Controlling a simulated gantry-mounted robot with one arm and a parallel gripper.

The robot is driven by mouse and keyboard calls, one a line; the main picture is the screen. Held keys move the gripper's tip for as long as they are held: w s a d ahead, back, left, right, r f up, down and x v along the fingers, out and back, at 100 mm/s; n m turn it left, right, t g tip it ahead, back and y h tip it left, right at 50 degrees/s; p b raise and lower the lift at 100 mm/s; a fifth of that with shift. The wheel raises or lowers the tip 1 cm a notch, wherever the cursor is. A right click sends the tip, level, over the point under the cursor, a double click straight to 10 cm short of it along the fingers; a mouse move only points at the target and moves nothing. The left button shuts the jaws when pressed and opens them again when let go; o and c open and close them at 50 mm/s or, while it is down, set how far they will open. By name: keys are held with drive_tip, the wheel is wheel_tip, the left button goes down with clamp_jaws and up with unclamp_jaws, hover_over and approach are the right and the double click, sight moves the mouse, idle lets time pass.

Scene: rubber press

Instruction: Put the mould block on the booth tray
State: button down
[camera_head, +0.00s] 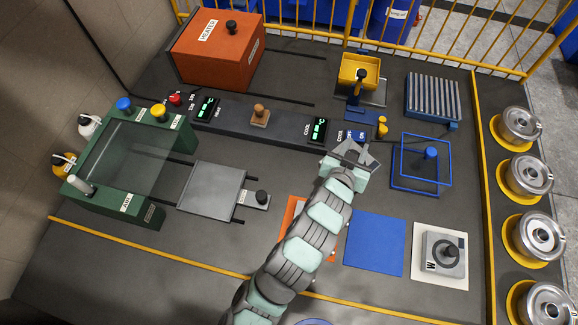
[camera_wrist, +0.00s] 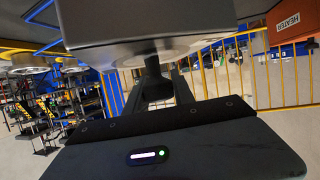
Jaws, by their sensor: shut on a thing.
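My gripper (camera_head: 352,155) is over the right-centre of the bench, just left of the blue wire frame. It is shut on the black stem of a dark grey block (camera_wrist: 150,25), which fills the top of the wrist view. I take this block for the mould block; in the head view only part of a grey shape shows at my gripper. The booth tray is not labelled. A grey plate (camera_head: 374,97) under the yellow open hood (camera_head: 360,68) may be it, but I cannot tell.
A blue wire frame (camera_head: 420,188) stands close right of my gripper. A ridged blue-grey rack (camera_head: 433,97) is behind it. A yellow knob (camera_head: 382,125) stands by the ON/OFF labels. The blue mat (camera_head: 375,243) is bare.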

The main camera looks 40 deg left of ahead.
drive_tip(key=s+a+r+n+g+y, duration=0.1)
drive_tip(key=s+a+r+n+y, duration=0.1)
drive_tip(key=s+a, duration=0.5)
drive_tip(key=s+a+r+n+y, duration=0.1)
drive_tip(key=s+a+r+y, duration=0.15)
drive_tip(key=a, duration=0.85)
drive_tip(key=s+a+r+n+g+y, duration=0.1)
drive_tip(key=s+a+n, duration=0.1)
drive_tip(key=s+a, duration=0.55)
drive_tip(key=n+g+y+b, duration=0.2)
drive_tip(key=b, duration=0.1)
hover_over(212, 181)
wheel_tip(212, 181, down, 19)
drive_tip(key=shift+r, duration=0.1)
drive_tip(key=c, duration=1.1)
unclamp_jaws()
drive_tip(key=shift+s, duration=0.1)
drive_tip(key=shift+o, duration=0.2)
